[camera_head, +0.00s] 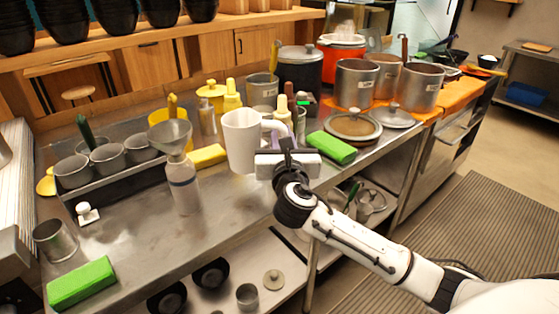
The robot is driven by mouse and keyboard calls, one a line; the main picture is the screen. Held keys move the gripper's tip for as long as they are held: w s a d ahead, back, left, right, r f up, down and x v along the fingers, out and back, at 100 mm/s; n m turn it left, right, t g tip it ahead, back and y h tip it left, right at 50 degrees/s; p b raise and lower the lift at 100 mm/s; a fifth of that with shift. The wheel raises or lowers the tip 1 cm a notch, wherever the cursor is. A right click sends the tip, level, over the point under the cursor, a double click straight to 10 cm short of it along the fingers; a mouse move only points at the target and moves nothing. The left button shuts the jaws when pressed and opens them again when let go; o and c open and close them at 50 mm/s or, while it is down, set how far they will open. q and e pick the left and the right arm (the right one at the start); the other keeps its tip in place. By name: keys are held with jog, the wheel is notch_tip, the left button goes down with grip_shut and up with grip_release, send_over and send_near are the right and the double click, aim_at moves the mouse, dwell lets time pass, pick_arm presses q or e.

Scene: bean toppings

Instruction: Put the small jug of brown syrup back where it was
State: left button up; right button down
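A tall white jug (240,140) stands on the steel counter (235,205), left of my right gripper. I see no brown syrup in it from this angle. A pale lilac handle-like shape (272,129) shows just behind the gripper; I cannot tell which vessel it belongs to. My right gripper (287,151) is over the counter's front part, its wide white body hiding its fingers. I cannot tell whether it is open or holding something. No jug is clearly recognisable as the small syrup jug. My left gripper is out of view.
A bottle with a funnel (183,180) stands left of the white jug.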

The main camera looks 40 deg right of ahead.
jog(key=shift+f+b, duration=0.55)
jog(key=shift+f, duration=2.45)
jog(key=shift+f, duration=0.1)
jog(key=c, duration=1.7)
grip_release()
jog(key=v, duration=1.2)
jog(key=shift+a, duration=0.1)
